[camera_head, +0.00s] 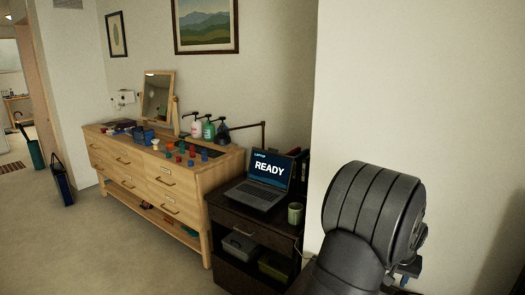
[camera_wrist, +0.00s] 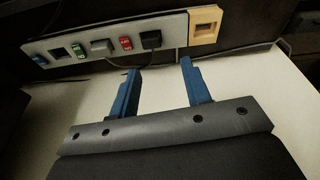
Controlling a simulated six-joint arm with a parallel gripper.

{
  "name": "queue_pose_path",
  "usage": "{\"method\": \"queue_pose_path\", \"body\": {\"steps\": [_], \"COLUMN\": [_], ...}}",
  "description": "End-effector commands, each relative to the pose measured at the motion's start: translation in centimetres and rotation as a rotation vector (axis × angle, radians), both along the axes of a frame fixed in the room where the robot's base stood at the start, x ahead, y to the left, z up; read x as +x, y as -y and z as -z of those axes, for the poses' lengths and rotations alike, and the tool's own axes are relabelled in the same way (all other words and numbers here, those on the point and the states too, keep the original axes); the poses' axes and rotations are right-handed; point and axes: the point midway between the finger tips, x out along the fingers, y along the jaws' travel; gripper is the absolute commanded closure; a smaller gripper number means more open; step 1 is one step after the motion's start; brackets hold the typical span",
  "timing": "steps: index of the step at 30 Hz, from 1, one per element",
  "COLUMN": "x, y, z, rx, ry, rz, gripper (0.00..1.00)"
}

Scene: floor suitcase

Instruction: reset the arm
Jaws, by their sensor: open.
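My gripper (camera_wrist: 157,78) shows in the wrist view with two blue fingers spread apart and nothing between them. Beyond the fingertips is a pale panel (camera_wrist: 75,36) with coloured switches and a black plug in it. The fingers appear apart from the panel, though the exact gap is hard to judge. In the head view my arm's dark rounded link fills the lower right, and the fingers are mostly hidden behind it, with only a bit of blue showing at its lower edge.
A dark cabinet (camera_head: 229,225) holds an open laptop (camera_head: 267,180) reading READY and a green mug (camera_head: 295,213). A wooden dresser (camera_head: 205,178) carries bottles, a mirror (camera_head: 156,96) and small coloured items. A wall (camera_head: 420,90) stands behind my arm.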

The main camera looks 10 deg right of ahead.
Motion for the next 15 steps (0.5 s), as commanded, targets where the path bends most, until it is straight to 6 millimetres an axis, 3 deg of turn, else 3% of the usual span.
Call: {"method": "queue_pose_path", "body": {"steps": [15], "x": [7.0], "y": [-7.9], "z": [-0.4], "rx": [0.002], "ry": [-0.005], "rz": [-0.070], "gripper": [0.56]}}
